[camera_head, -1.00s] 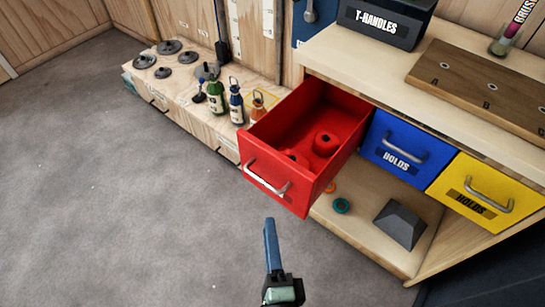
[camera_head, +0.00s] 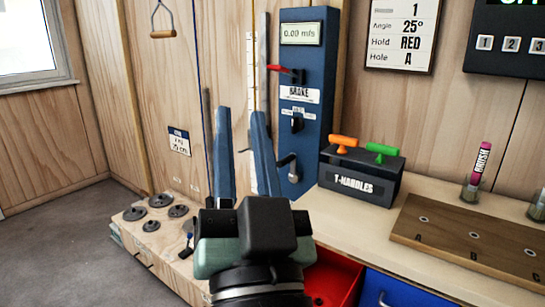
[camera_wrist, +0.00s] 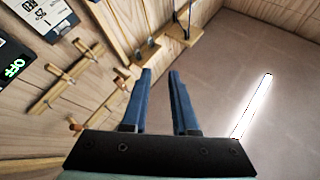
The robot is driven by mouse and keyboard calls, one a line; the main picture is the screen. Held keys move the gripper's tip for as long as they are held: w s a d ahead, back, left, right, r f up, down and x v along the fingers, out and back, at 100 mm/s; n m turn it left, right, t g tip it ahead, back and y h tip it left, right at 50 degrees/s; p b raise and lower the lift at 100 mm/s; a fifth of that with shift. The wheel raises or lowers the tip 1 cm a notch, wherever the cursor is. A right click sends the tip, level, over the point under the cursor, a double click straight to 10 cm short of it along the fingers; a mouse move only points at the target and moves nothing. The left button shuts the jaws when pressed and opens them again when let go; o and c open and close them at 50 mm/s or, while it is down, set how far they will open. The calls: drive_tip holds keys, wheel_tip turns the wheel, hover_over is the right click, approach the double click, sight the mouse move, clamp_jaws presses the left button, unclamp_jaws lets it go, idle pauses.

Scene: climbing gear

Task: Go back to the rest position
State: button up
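My gripper (camera_head: 243,125) is raised in front of the wall in the head view, its two blue fingers pointing up and spread apart with nothing between them. In the wrist view my gripper (camera_wrist: 160,75) is also open and empty, with wall and ceiling behind it. The red drawer (camera_head: 335,277) shows partly at the bottom, behind and below my gripper; most of it is hidden or out of frame. A dark round spot shows inside it.
The bench top holds the T-handles box (camera_head: 360,178) and a wooden board (camera_head: 470,240). A blue brake panel (camera_head: 307,100) stands behind my gripper. A low wooden platform (camera_head: 160,245) with several dark discs is at left. The floor (camera_head: 50,250) is clear there.

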drive_tip(key=s+d+r+n+t+h+p, duration=0.1)
drive_tip(key=s+r+t+h, duration=0.15)
drive_tip(key=r, duration=0.45)
drive_tip(key=s+d+r+t+h+p, duration=0.1)
drive_tip(key=s+d+r, duration=0.15)
drive_tip(key=r, duration=0.45)
wheel_tip(320, 180, up, 21)
drive_tip(key=p, duration=2.1)
drive_tip(key=shift+s+a+f, duration=0.2)
drive_tip(key=shift+s+a, duration=0.15)
drive_tip(key=shift+a, duration=0.05)
drive_tip(key=shift+s+f+g, duration=0.1)
drive_tip(key=shift+g, duration=0.15)
